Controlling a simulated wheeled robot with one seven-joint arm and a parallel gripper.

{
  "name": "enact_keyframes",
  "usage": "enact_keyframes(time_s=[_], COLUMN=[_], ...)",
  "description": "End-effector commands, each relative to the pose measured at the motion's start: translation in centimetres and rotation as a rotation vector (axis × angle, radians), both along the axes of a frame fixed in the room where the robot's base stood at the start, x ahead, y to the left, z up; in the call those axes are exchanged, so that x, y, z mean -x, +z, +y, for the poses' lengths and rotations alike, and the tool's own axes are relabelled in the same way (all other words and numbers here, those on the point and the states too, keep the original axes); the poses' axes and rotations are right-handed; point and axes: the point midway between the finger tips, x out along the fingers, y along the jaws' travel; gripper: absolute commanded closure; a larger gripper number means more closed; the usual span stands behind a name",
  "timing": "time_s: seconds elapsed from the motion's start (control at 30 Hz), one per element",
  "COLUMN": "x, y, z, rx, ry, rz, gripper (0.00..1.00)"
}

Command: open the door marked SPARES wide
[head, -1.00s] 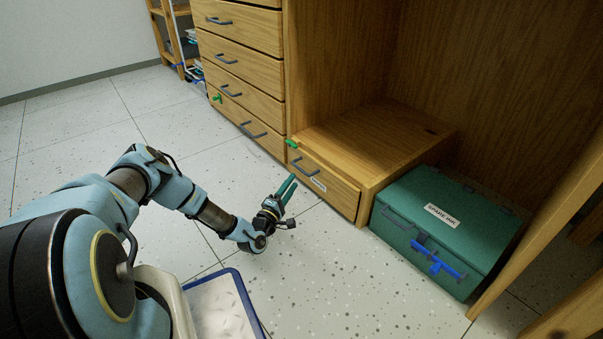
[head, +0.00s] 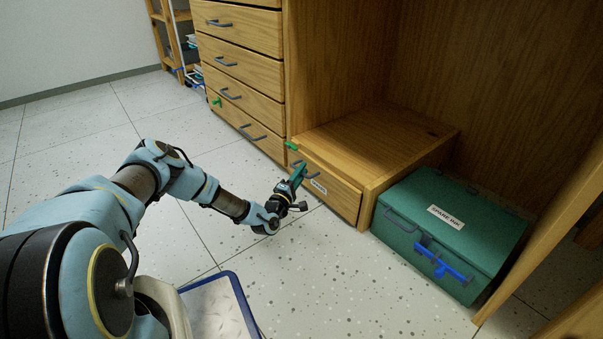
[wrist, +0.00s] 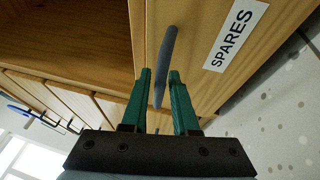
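The wooden door marked SPARES (head: 336,189) is the front of a low cabinet and looks shut. Its white label also shows in the wrist view (wrist: 236,33). A grey bar handle (wrist: 164,60) stands on the door beside the label. My gripper (head: 300,168) is at the handle, and in the wrist view its green fingers (wrist: 163,78) are open, one on each side of the bar's near end. A gap shows between the fingers and the bar. In the head view the gripper partly hides the handle. A small green piece (head: 291,145) is at the door's upper left corner.
A drawer stack (head: 240,75) rises at the left. A blue-rimmed tray (head: 215,305) is near my base. Speckled floor (head: 330,285) before the door is clear.

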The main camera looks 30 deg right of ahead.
Motion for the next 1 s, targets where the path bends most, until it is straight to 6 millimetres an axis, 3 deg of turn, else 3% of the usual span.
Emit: enact_keyframes(time_s=[0.03, 0.23, 1.0], x=[0.01, 0.01, 0.02], y=[-0.01, -0.01, -0.05], z=[0.01, 0.01, 0.04], rx=[0.000, 0.000, -0.001], ry=[0.000, 0.000, 0.000], rz=[0.000, 0.000, 0.001], gripper=[0.79, 1.00, 1.00])
